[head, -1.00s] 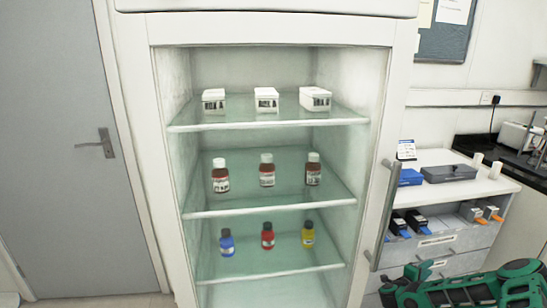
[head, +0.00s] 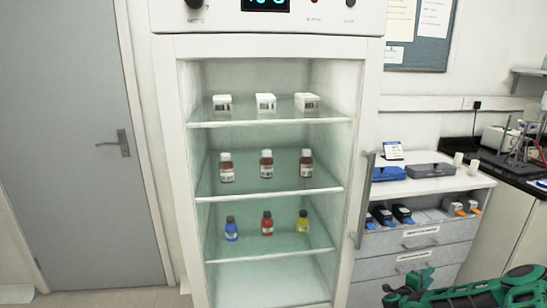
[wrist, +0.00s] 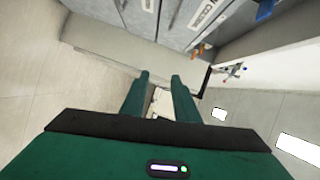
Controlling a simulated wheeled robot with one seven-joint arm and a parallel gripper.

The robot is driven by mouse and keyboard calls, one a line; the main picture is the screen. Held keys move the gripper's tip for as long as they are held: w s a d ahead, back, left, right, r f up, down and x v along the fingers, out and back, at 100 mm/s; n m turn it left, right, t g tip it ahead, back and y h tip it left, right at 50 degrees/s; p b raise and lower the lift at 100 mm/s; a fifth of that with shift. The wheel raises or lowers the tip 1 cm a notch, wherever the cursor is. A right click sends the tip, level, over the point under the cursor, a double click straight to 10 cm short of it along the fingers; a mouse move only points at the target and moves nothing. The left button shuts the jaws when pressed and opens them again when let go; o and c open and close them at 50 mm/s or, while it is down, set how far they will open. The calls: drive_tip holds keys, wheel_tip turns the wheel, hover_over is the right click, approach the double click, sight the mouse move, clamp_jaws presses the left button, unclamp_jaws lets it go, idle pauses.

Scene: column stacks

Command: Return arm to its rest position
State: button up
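My green arm (head: 470,290) is folded at the lower right of the head view, in front of the drawer unit. In the wrist view my gripper (wrist: 160,82) has its two green fingers apart, with nothing between them but floor and a pale patch behind. The gripper is away from the cabinet shelves and touches nothing that I can see.
An open white cabinet (head: 181,150) holds white boxes (head: 265,103), brown bottles (head: 266,165) and blue, red and yellow bottles (head: 267,223) on separate shelves. A drawer unit (head: 410,245) with blue and grey cases stands to the right. A grey door (head: 80,130) is left.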

drive_tip(key=w+a+r+n+t+y, duration=0.6)
drive_tip(key=w+a+r+n+y, duration=0.25)
drive_tip(key=w+r+n, duration=0.2)
drive_tip(key=s+a+r+n+g+y, duration=0.2)
drive_tip(key=a+r+n+g+y, duration=0.15)
drive_tip(key=a+r+n, duration=0.35)
drive_tip(key=s+a+r+n+g, duration=0.1)
drive_tip(key=s+r+g, duration=0.1)
drive_tip(key=s+r, duration=0.5)
drive_tip(key=s+a+r+n+g, duration=0.2)
drive_tip(key=s+r+g, duration=0.1)
drive_tip(key=s, duration=0.9)
drive_tip(key=s+a+r+n+g, duration=0.1)
drive_tip(key=s+r+g, duration=0.1)
drive_tip(key=s+r, duration=0.5)
drive_tip(key=s+a+r+g+y, duration=0.1)
drive_tip(key=s+a, duration=0.3)
drive_tip(key=s, duration=0.9)
drive_tip(key=s+a+r+g+y, duration=0.2)
drive_tip(key=s+a, duration=0.2)
drive_tip(key=s, duration=0.9)
drive_tip(key=shift+s+r+g, duration=0.15)
drive_tip(key=shift+s+g, duration=0.05)
drive_tip(key=shift+g, duration=0.15)
